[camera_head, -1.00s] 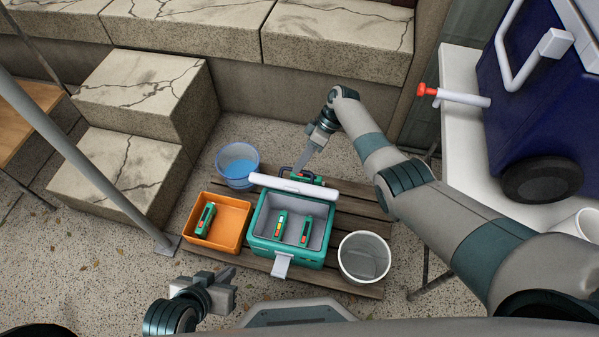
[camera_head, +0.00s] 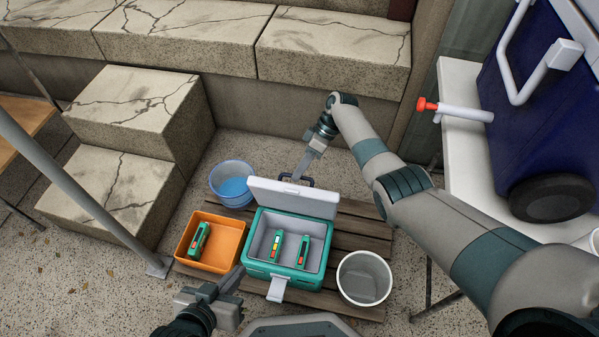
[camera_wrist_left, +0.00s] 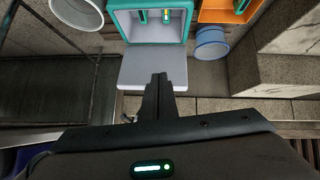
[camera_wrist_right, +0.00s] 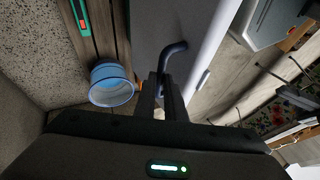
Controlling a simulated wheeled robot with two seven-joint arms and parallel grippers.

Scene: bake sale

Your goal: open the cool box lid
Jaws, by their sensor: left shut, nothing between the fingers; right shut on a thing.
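The teal cool box (camera_head: 254,269) stands on wooden slats with its pale lid (camera_head: 300,198) swung up and leaning back at the rear; the grey inside shows. A white latch tab (camera_head: 277,290) hangs at its front. Two green packs (camera_head: 303,252) stand inside. My right gripper (camera_head: 298,177) is behind the lid, shut on a dark curved handle, whose bent rod (camera_wrist_right: 178,47) shows in the right wrist view. My left gripper (camera_head: 238,274) is shut and empty, in front and to the left of the box. Its closed fingers (camera_wrist_left: 159,77) appear over the lid in the left wrist view.
An orange crate (camera_head: 232,233) with a green pack stands left of the box. A blue bucket (camera_head: 232,193) is behind it. A white bucket (camera_head: 351,284) stands right of the box. A metal pole (camera_head: 80,196) crosses the left side. A white table (camera_head: 460,132) is at right.

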